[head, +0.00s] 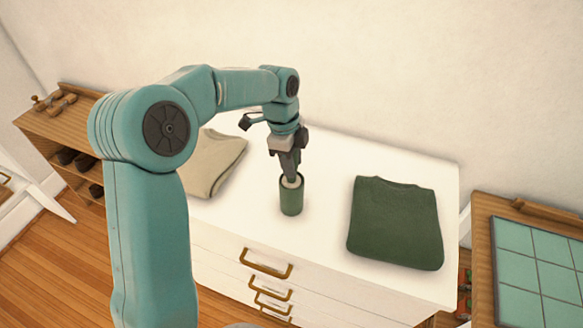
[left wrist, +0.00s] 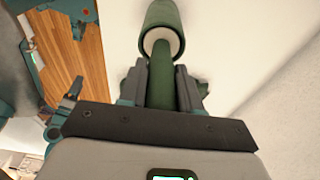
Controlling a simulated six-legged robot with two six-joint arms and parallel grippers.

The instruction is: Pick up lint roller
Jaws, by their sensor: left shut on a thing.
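The lint roller (head: 291,198) is upright over the white dresser top, between two folded garments. It has a dark green cylinder with a pale inner end at the top. In the left wrist view its green handle (left wrist: 165,62) runs between the two fingers, and the green cylinder lies beyond them. My left gripper (head: 291,177) reaches down from above and is shut on the handle. Whether the cylinder's base touches the dresser is hard to tell. My right gripper is in neither view.
A beige folded garment (head: 217,158) lies left on the dresser (head: 335,165), and a dark green folded sweater (head: 396,222) lies right. A wall stands behind. A wooden shoe shelf (head: 62,125) is at far left. A teal-tiled surface (head: 540,262) is at far right.

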